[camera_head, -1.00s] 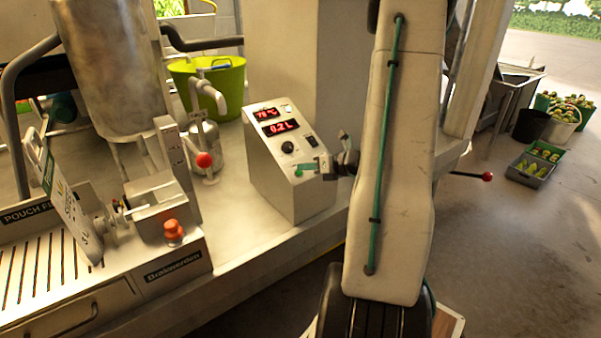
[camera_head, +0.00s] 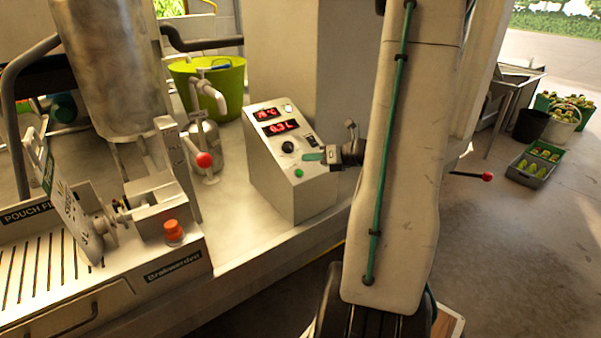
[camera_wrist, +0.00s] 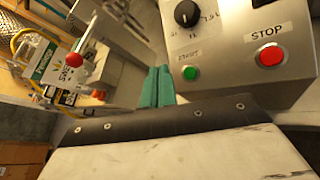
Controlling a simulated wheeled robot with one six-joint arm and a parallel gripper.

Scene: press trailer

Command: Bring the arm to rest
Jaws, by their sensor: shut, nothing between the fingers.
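My gripper (camera_head: 314,157) has green fingertips and points left at the front of the control box (camera_head: 290,200). In the wrist view its green fingers (camera_wrist: 157,88) lie side by side, shut and empty, to the left of the box's face. The box has two red displays, the lower reading about 0.3 L, a black knob (camera_head: 288,147) and a green button (camera_head: 299,173). In the wrist view the green start button (camera_wrist: 190,73) and the red stop button (camera_wrist: 270,55) show clear of the fingers. My white arm hides part of the box's right surroundings.
A pouch filler with an orange knob (camera_head: 174,232) stands at left. A small steel vessel with a red ball handle (camera_head: 204,160) stands left of the box. A green tub (camera_head: 222,85) is behind. A red-tipped lever (camera_head: 487,177) sticks out at right, with open floor beyond.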

